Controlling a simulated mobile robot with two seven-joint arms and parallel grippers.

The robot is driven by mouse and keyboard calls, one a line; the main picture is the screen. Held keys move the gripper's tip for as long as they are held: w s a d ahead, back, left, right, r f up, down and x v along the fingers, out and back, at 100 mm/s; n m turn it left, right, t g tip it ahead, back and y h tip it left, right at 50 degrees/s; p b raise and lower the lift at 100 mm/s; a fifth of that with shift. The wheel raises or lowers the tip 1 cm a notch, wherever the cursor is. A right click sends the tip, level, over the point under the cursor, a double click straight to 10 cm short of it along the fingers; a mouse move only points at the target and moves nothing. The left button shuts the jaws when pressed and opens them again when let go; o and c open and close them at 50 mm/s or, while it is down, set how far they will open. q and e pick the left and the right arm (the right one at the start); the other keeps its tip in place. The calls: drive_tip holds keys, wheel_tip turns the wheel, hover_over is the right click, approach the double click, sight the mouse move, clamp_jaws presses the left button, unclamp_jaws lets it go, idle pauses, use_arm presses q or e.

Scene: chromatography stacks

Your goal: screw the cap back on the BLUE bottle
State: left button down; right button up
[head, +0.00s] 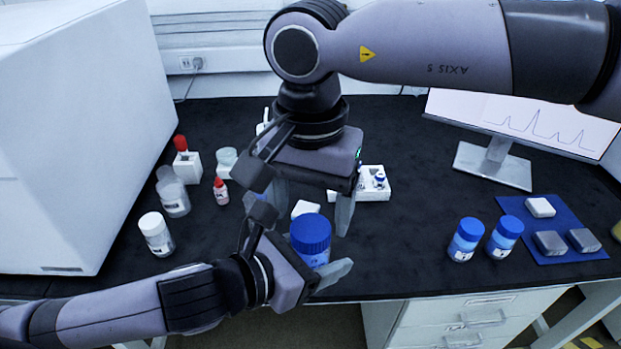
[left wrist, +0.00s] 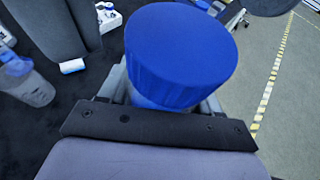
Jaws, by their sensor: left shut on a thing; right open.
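The blue bottle (head: 318,260) is held upright at the front edge of the bench by my left gripper (head: 312,264), which is shut around its body. A ribbed blue cap (head: 310,232) sits on top of the bottle; I cannot tell whether it is screwed tight. In the left wrist view the cap (left wrist: 180,52) looks level and hides most of the bottle (left wrist: 150,102). My right gripper (head: 313,205) is open and points down just above and behind the cap, its fingers apart and empty.
Two blue-capped bottles (head: 467,240) (head: 503,237) stand to the right, beside a blue mat (head: 570,215) with small blocks. A monitor (head: 492,165) stands behind. White-capped bottles (head: 156,235) and a red-capped vial (head: 220,192) stand left, near a large white instrument (head: 75,130).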

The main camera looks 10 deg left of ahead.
sight(310, 227)
drive_tip(key=shift+f, duration=1.55)
drive_tip(key=c, duration=1.1)
drive_tip(key=m, duration=0.6)
drive_tip(key=shift+m, duration=0.4)
drive_tip(key=m, duration=0.6)
drive_tip(key=o, duration=1.2)
